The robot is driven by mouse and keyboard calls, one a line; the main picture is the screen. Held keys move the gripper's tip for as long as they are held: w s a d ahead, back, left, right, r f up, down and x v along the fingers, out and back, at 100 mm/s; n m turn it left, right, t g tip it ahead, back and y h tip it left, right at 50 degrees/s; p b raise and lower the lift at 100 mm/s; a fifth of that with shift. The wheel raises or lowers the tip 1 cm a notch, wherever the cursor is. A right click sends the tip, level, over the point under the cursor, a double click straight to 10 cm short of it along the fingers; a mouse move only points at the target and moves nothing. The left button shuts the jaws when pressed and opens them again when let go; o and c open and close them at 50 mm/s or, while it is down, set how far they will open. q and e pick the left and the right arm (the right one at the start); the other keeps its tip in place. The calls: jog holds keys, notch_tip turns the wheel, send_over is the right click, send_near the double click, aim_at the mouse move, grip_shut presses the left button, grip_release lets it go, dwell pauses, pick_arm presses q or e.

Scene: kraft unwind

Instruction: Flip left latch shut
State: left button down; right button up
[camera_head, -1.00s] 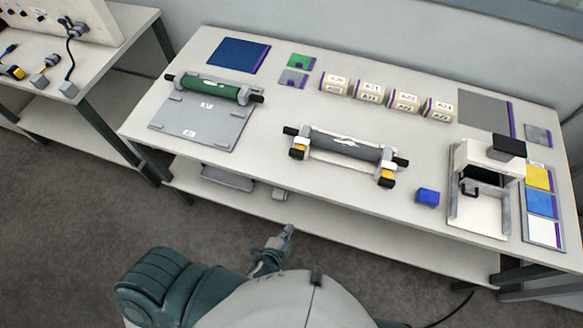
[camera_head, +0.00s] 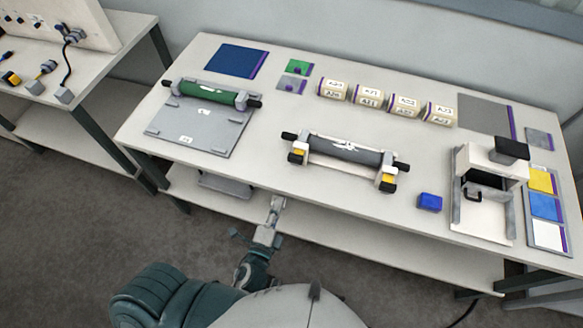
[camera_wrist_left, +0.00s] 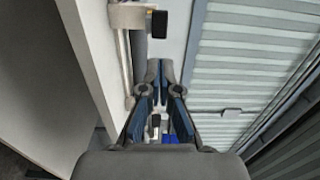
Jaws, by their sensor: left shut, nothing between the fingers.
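A dark grey roller (camera_head: 345,150) lies in a white cradle in the middle of the table. The left latch (camera_head: 297,153), yellow with a black end, is on the cradle's left end. The right latch (camera_head: 388,182), also yellow and black, is on its right end. My left gripper (camera_head: 278,202) is shut and empty, just off the table's front edge, below and left of the left latch and apart from it. In the left wrist view its fingertips (camera_wrist_left: 158,68) are together, below a black block (camera_wrist_left: 159,24) on a beige piece. My right gripper is out of view.
A green roller (camera_head: 208,91) lies on a grey plate (camera_head: 190,137) at the left. A blue block (camera_head: 430,202) and a white press-like device (camera_head: 485,158) are to the right. Several labelled cream blocks (camera_head: 370,98) stand behind. The table's front edge (camera_head: 290,196) is near my gripper.

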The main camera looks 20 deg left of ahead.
aim_at(294, 161)
pick_arm(q)
jog(key=w+p, duration=0.1)
jog(key=w, duration=0.3)
jog(key=w+p, duration=0.1)
jog(key=w, duration=0.3)
jog(key=w+p, duration=0.1)
jog(key=w, duration=0.3)
jog(key=shift+w+d, duration=0.15)
jog(key=shift+d, duration=0.1)
jog(key=shift+w, duration=0.6)
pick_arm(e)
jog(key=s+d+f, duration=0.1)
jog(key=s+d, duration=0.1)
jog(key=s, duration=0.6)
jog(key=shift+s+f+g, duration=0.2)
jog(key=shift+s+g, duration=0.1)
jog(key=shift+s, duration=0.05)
pick_arm(q)
jog(key=w, duration=0.3)
jog(key=shift+w+p, duration=0.2)
jog(key=shift+p, duration=0.1)
jog(key=shift+s+r, duration=0.1)
jog(key=shift+s, duration=0.05)
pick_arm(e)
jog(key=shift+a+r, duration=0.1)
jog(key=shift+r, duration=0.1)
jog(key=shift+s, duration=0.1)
